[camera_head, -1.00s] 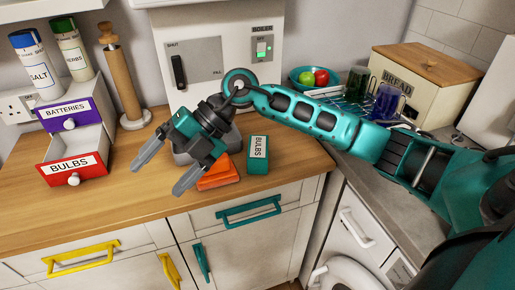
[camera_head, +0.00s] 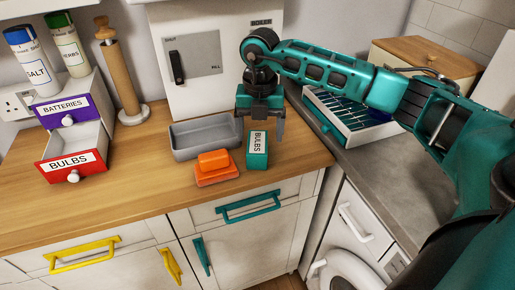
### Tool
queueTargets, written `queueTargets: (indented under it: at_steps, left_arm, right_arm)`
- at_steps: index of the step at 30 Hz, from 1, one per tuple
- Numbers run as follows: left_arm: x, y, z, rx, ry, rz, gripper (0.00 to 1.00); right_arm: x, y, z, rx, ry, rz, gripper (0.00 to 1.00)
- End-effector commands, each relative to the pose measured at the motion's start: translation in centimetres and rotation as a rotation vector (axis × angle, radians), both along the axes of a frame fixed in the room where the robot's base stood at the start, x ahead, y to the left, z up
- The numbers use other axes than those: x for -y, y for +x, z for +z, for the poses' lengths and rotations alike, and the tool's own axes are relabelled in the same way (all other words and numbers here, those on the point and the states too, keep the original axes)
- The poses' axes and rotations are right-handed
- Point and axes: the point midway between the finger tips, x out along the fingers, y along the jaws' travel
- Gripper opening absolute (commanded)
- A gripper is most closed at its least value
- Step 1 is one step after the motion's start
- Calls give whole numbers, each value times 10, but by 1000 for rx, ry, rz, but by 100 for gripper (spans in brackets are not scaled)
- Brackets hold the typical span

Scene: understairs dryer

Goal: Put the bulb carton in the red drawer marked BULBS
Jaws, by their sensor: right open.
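The bulb carton (camera_head: 257,150) is a small teal box with a white BULBS label, upright on the wooden counter. The red drawer marked BULBS (camera_head: 92,171) is at the left, pulled out below the purple BATTERIES drawer (camera_head: 62,112); its visible inside looks empty. My right gripper (camera_head: 262,125) is open and points down just above and behind the carton. One finger shows to the right of the carton's top; the other is mostly hidden. I cannot tell whether it touches the carton. My left gripper is not in view.
Counter between drawer and tray is clear.

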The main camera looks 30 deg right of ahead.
Motion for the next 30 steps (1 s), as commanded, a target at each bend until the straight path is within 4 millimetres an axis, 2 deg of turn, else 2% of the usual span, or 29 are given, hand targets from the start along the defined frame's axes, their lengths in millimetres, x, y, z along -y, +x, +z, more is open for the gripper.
queueTargets:
  at_steps: [5,13,22,30]
  left_arm:
    - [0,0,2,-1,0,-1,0]
    - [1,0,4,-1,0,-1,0]
    - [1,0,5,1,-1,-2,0]
    - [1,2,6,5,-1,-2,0]
  right_arm:
    - [-2,0,-14,-3,1,2,83]
    - [-5,2,-52,-2,0,1,83]
    - [-5,3,-56,1,1,2,83]
    - [-5,3,-56,1,1,3,57]
